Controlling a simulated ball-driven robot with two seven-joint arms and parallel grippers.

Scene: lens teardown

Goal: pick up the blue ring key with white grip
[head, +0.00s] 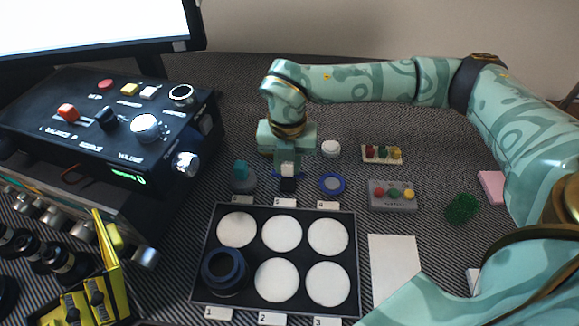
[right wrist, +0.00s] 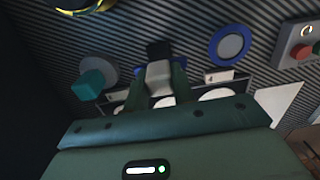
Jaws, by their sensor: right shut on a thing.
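The blue ring key with white grip (head: 288,169) is between the fingers of my right gripper (head: 287,174), behind the black tray. In the right wrist view, my right gripper (right wrist: 158,92) is shut on the key's white grip (right wrist: 159,76). A dark block (right wrist: 159,49) shows beyond the fingertips, with slivers of blue beside them. The fingers hide most of the key's blue part. I cannot tell whether the key touches the mat. My left gripper is not in view.
A teal-gripped grey key (head: 242,176) stands close left, a blue ring (head: 332,184) close right. The black tray (head: 357,255) holds white discs and a dark lens ring (head: 225,271). A button box (head: 392,196) is right; a control console (head: 110,120) is left.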

